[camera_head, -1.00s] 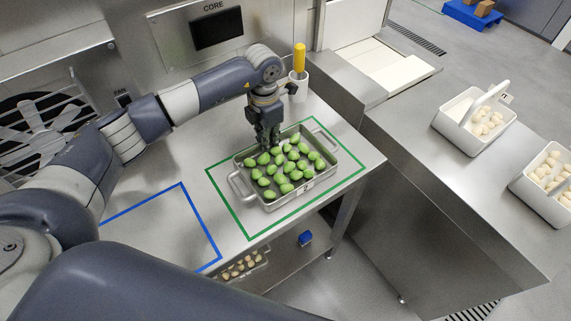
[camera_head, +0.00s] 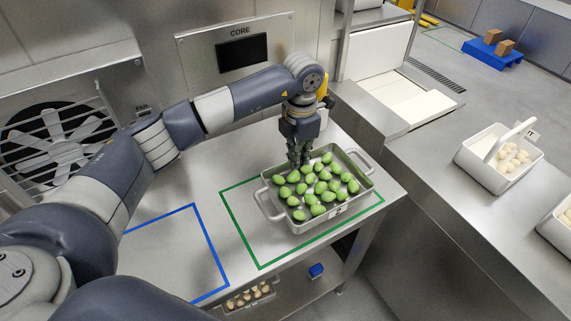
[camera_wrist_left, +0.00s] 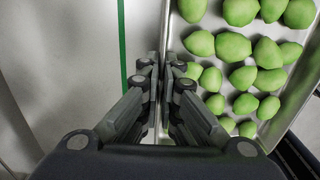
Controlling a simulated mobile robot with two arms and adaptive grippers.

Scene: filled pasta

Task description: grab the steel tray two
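The steel tray (camera_head: 290,228) with a "2" tag on its front wall holds many green filled pasta pieces. It stands over the green-outlined area of the steel worktop, its right side reaching past the outline. I cannot tell whether it is slightly raised. My left gripper (camera_head: 300,160) points down at the tray's far wall, with its fingers close together around the rim. In the left wrist view, the gripper (camera_wrist_left: 160,75) has the tray wall (camera_wrist_left: 167,40) between its fingers; the tips are partly hidden. My right gripper is not in view.
A blue outline (camera_head: 209,240) on the worktop encloses clear space to the left. A yellow-handled object (camera_head: 323,90) stands behind the left gripper. White containers of pale pieces (camera_head: 500,165) stand on the right counter. A tray of pale pieces (camera_head: 250,297) sits on the lower shelf.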

